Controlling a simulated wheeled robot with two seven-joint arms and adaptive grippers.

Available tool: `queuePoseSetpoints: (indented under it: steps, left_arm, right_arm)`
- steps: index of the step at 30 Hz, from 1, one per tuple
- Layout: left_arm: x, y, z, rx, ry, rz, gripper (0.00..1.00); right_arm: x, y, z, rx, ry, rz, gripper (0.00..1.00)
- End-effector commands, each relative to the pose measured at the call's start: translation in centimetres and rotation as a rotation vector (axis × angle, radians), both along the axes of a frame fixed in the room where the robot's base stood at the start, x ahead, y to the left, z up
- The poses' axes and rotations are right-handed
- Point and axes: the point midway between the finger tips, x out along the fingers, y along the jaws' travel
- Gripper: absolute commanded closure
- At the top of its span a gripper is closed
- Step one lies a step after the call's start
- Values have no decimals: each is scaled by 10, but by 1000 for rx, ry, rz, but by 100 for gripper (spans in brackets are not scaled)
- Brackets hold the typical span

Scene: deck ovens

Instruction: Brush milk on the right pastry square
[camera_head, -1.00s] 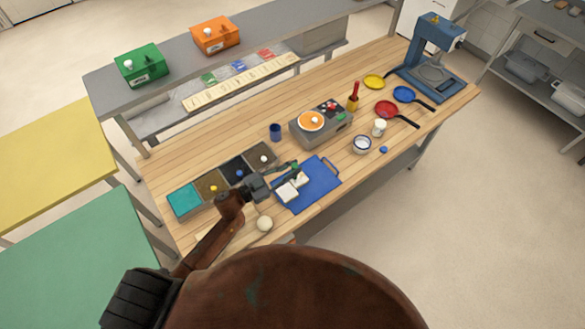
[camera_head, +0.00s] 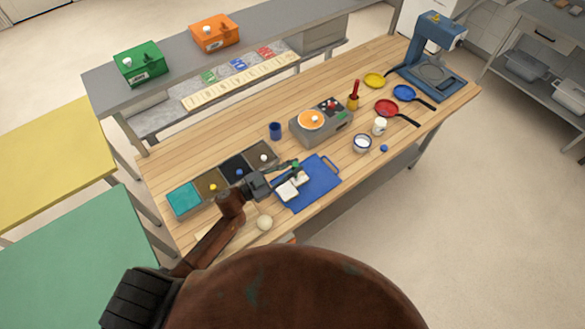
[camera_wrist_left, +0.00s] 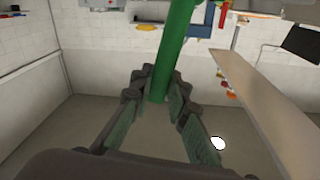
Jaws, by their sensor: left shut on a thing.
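A blue board (camera_head: 322,182) lies on the wooden table with two pale pastry squares on it. The left square (camera_head: 288,190) shows more clearly. The right square (camera_head: 301,178) is partly covered by my left gripper (camera_head: 286,178). The gripper is shut on a green-handled tool, likely the brush; its green part (camera_head: 295,164) shows above the fingers. In the left wrist view the green handle (camera_wrist_left: 180,45) stands between the two fingers (camera_wrist_left: 159,88). The brush tip is hidden, so I cannot tell whether it touches the right square. My right gripper is not in view.
A white bowl (camera_head: 362,145), white cup (camera_head: 380,126) and pans (camera_head: 387,108) are to the right. A pale ball (camera_head: 264,223) lies near the front edge.

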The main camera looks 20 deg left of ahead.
Motion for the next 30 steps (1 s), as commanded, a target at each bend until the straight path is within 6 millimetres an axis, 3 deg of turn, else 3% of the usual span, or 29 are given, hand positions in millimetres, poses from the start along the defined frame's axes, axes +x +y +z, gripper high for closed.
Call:
queuePoseSetpoints:
  steps: [21,30]
  left_arm:
    - [36,-16,-1,-1,-1,0,100]
    - [39,-18,-1,1,1,0,100]
  right_arm:
    - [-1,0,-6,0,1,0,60]
    - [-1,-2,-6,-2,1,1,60]
